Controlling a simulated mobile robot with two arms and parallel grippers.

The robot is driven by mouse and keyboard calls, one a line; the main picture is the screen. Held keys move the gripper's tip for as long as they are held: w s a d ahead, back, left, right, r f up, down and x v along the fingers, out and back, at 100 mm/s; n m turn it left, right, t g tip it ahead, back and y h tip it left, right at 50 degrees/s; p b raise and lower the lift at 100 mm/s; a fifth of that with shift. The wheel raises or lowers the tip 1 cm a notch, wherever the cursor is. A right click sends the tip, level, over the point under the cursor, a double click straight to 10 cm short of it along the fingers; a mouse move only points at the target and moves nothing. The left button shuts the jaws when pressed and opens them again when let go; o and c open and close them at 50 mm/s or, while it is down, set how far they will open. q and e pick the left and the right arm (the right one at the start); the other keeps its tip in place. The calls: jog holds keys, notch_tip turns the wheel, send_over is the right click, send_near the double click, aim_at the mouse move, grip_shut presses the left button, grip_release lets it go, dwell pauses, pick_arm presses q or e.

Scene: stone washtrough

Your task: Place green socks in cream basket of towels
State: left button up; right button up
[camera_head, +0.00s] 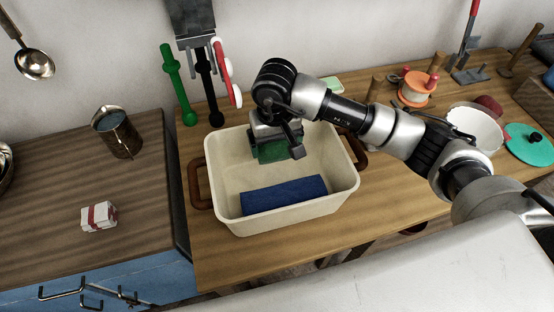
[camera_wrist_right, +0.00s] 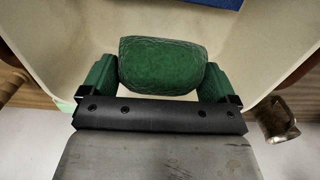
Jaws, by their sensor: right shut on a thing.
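The cream basket (camera_head: 222,178), with brown handles, stands on the wooden table. A folded dark blue towel (camera_head: 285,194) lies in its front part; its edge also shows in the wrist view (camera_wrist_right: 217,3). My right gripper (camera_head: 277,146) reaches down into the back part of the basket, behind the towel. It is shut on the rolled green socks (camera_head: 273,152). In the wrist view the socks (camera_wrist_right: 160,66) sit between the two fingers (camera_wrist_right: 158,84). I cannot tell whether the socks touch the basket floor. My left gripper is not in view.
A metal mug (camera_head: 119,135) and a red-and-white packet (camera_head: 99,217) are on the dark counter at left. Green, black and red-and-white tools stand behind the basket. A white bowl (camera_head: 474,130) and an orange spool (camera_head: 416,90) are at right.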

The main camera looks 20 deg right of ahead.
aim_at(275, 157)
notch_tip(275, 157, down, 5)
jog(key=shift+a+f+p, duration=0.1)
jog(key=shift+f+p, duration=0.1)
jog(key=shift+p, duration=0.55)
notch_tip(275, 157, down, 4)
jog(key=shift+f+p, duration=0.2)
jog(key=shift+p, duration=0.2)
jog(key=shift+f, duration=0.1)
jog(key=shift+f, duration=0.1)
jog(key=o, duration=0.7)
jog(key=shift+c, duration=0.2)
